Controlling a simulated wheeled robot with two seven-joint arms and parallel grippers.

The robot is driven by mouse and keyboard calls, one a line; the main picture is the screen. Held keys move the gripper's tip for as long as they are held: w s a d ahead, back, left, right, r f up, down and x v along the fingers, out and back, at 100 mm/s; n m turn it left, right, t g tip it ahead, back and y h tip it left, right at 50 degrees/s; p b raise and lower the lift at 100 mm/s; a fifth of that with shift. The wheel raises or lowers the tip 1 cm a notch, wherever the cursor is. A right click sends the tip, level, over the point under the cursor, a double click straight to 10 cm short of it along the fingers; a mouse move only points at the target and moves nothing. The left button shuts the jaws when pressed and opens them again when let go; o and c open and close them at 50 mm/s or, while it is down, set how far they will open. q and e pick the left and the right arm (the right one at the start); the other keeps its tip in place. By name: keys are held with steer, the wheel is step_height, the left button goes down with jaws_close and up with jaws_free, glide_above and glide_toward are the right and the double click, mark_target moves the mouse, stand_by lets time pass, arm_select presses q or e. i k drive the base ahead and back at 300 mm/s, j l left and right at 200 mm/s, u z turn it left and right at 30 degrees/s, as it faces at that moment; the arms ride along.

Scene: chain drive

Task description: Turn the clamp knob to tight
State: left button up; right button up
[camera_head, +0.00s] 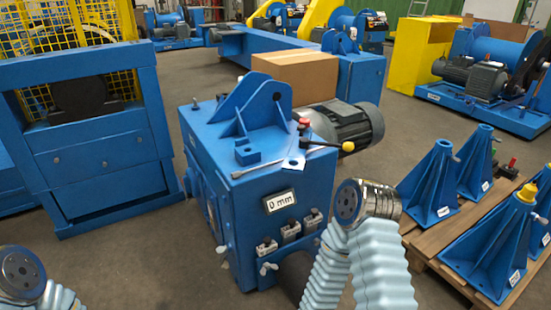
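A blue machine housing (235,206) stands in the middle with a "0 mm" plate (280,201) on its front. Which part is the clamp knob is not clear. A yellow ball (348,146) ends a black lever on the top, with a small red knob (304,122) beside it. A silver wing-shaped knob (268,267) sits low on the front, below several small latch-like fittings (290,231). Whether any knob is tight cannot be told. My arm parts show at the lower left and lower middle, apart from these knobs in the picture; no gripper fingers show.
A pallet (426,252) with several blue stands (430,186) is at the right. A grey motor (345,124) and a cardboard box (295,78) are behind the housing. A blue frame (97,141) with yellow mesh stands at the left. Some floor between frame and housing is clear.

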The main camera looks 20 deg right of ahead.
mark_target(306, 122)
steer(key=i+j, duration=0.3)
steer(key=j, duration=0.25)
steer(key=j+z, duration=0.1)
steer(key=z, duration=0.3)
steer(key=i+j+z, duration=0.1)
steer(key=z, duration=0.25)
steer(key=j+z, duration=0.25)
steer(key=z, duration=0.15)
steer(key=j+z, duration=0.15)
steer(key=z, duration=0.2)
steer(key=i, duration=0.05)
